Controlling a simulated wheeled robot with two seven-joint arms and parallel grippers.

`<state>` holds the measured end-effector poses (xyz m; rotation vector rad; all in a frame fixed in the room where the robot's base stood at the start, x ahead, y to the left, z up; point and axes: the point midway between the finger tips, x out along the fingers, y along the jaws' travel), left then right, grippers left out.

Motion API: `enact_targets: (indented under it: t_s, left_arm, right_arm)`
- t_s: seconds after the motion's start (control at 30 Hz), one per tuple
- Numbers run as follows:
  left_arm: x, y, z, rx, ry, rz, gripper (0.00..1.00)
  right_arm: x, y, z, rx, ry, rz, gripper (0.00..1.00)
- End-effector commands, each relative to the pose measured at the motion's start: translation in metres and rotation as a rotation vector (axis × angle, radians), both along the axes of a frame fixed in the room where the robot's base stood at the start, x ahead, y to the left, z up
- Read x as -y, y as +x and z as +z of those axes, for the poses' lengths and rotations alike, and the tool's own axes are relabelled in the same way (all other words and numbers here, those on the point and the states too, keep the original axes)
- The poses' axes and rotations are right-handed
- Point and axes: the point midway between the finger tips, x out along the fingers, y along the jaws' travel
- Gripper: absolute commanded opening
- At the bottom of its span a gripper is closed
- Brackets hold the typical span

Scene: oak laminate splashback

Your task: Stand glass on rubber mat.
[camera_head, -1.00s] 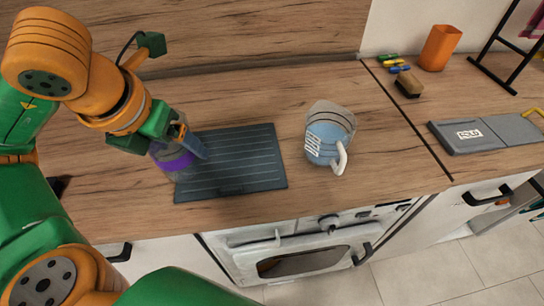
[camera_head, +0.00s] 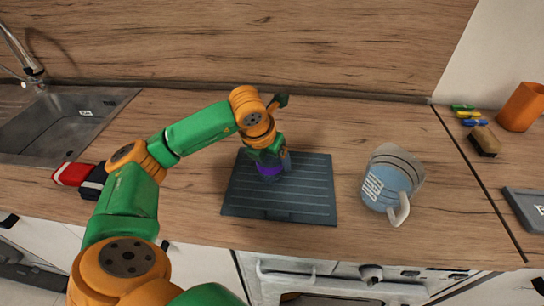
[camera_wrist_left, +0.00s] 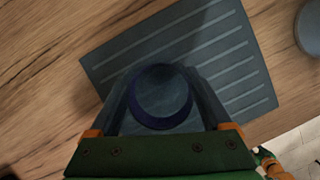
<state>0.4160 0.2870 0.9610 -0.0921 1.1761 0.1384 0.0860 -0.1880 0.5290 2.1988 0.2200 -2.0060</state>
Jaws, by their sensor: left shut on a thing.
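The glass (camera_head: 270,171) is clear with a purple band, and my left gripper (camera_head: 268,157) is shut on it from above. It looks upright over the upper middle-left part of the dark ribbed rubber mat (camera_head: 305,205). In the left wrist view the round glass (camera_wrist_left: 162,96) sits between both fingers, with the mat (camera_wrist_left: 232,62) behind it. I cannot tell whether its base touches the mat.
A blue-and-clear jug (camera_head: 388,185) with a white handle stands right of the mat. A sink (camera_head: 60,125) and red and dark folded items (camera_head: 80,176) lie left. A brush (camera_head: 484,140) and orange cup (camera_head: 522,107) are far right. Counter behind the mat is clear.

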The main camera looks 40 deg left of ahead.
Motion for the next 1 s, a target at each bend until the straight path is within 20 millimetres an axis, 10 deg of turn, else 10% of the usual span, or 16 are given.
enact_targets:
  t_s: [0.17, 0.2, 0.27, 0.63, 1.0]
  left_arm:
    - [0.000, 0.000, -0.005, 0.001, 0.000, 0.000, 0.13]
    - [0.000, 0.000, -0.005, 0.000, 0.000, 0.000, 0.85]
    - [0.000, 0.000, -0.003, 0.000, 0.000, 0.000, 1.00]
    - [0.001, -0.003, 0.009, 0.003, 0.000, 0.000, 1.00]
    - [0.006, -0.034, 0.086, 0.005, 0.000, -0.001, 1.00]
  right_arm:
    - [0.001, 0.000, -0.005, 0.000, -0.002, 0.000, 0.50]
    - [0.001, 0.000, -0.006, -0.001, -0.002, 0.000, 0.50]
    - [0.001, 0.000, -0.004, -0.001, -0.002, 0.000, 0.50]
    - [0.001, 0.000, -0.001, -0.001, -0.002, 0.000, 0.50]
    - [0.001, 0.000, -0.001, -0.001, -0.001, 0.000, 0.50]
